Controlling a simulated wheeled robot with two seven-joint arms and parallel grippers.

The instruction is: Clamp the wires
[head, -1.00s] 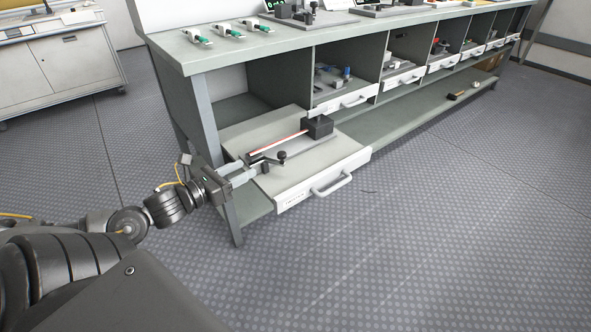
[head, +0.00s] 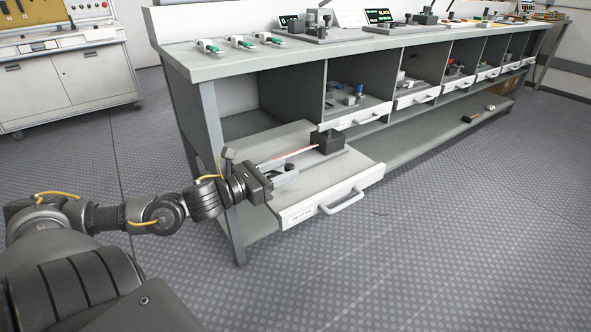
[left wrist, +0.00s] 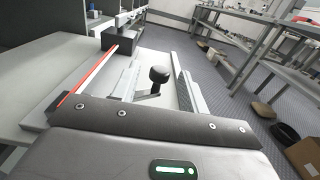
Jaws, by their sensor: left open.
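A fixture with a black block (head: 328,141) stands on the pulled-out drawer (head: 345,180) of the bench. A red strip, perhaps the wires (head: 293,154), runs from the block toward my left gripper; the red strip (left wrist: 92,73) also shows in the left wrist view. A lever with a round black knob (left wrist: 159,74) appears between the two fingers there. My left gripper (head: 285,172) is open over the near left part of the drawer, by the fixture's near end. Whether a finger touches the lever cannot be told. My right gripper is not in view.
The bench top (head: 300,47) above holds green-and-white parts (head: 240,42) and several devices. More drawers (head: 360,113) with small parts line the shelf to the right. The drawer handle (head: 343,202) sticks out in front. The floor before the bench is clear.

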